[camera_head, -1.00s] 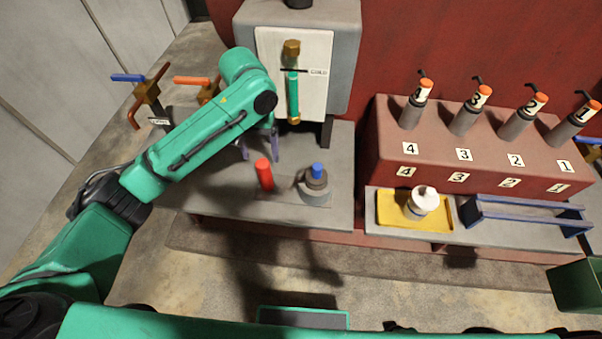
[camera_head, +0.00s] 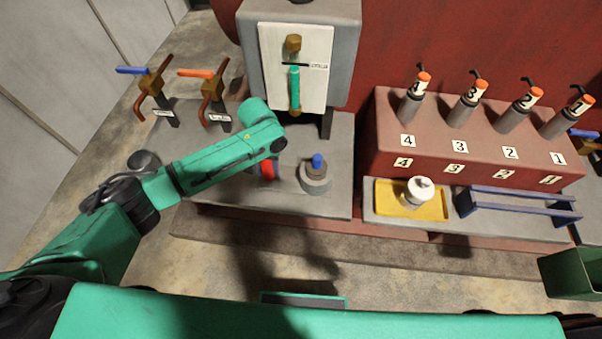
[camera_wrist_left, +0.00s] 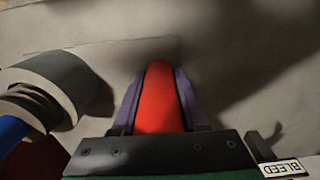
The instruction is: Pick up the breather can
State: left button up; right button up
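A red cylinder (camera_head: 267,171) stands on the grey bench at the left, partly hidden under my left arm. No label on it can be read. My left gripper (camera_wrist_left: 160,100) has its purple fingers along both sides of the red cylinder (camera_wrist_left: 160,98), with no gap showing between. A grey round can with a blue top (camera_head: 316,178) stands just to the right; it also shows at the left of the left wrist view (camera_wrist_left: 50,88). A white can (camera_head: 419,190) stands on a yellow tray (camera_head: 385,205). My right gripper is not in view.
A grey cabinet (camera_head: 350,50) stands behind the bench. Two valve handles (camera_head: 152,85) (camera_head: 213,90) stand at the left. A red block (camera_head: 385,130) with numbered cylinders and a blue rack (camera_head: 515,205) are at the right. A green bin (camera_head: 575,272) is at lower right.

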pick_arm(q)
grip_shut()
jog(key=shift+r, duration=0.1)
jog(key=shift+r, duration=0.1)
